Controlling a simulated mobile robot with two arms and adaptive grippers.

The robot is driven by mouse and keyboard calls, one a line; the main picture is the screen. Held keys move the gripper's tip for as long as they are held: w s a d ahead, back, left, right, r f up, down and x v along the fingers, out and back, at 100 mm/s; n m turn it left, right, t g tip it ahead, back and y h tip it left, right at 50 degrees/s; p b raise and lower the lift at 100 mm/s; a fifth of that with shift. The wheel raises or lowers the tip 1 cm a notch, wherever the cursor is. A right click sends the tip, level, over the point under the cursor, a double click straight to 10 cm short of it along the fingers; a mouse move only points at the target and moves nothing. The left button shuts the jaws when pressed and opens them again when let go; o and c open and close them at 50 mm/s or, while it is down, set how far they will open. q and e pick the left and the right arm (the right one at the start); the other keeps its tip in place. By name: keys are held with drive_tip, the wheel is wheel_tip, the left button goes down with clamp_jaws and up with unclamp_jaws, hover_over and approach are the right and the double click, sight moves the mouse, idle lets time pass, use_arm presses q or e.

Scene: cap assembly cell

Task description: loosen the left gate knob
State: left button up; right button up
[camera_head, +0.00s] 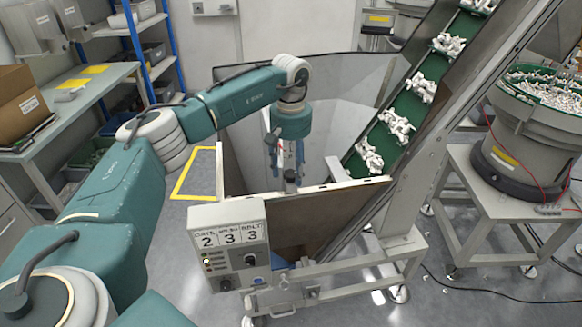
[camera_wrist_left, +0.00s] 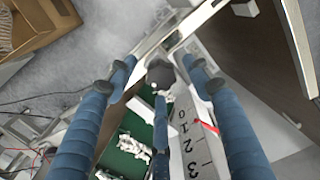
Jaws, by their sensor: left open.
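A black knob (camera_wrist_left: 160,74) shows in the left wrist view, on a dark stem beside a pale scale plate (camera_wrist_left: 205,160) marked 0 to 3. A red pointer (camera_wrist_left: 207,127) lies across the plate near the 1. The knob cannot be made out there. My right gripper is not in view.
A green cleated conveyor (camera_head: 388,128) carrying white parts climbs to the right out of the hopper. A control box (camera_head: 229,242) is on the hopper's front left. A bowl feeder (camera_head: 520,150) stands at right, and a bench (camera_head: 75,105) at left.

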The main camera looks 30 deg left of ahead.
use_arm(q)
drive_tip(key=shift+f, duration=0.3)
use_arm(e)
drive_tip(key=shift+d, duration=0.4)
use_arm(q)
drive_tip(key=c, duration=1.1)
drive_tip(key=shift+f, duration=0.1)
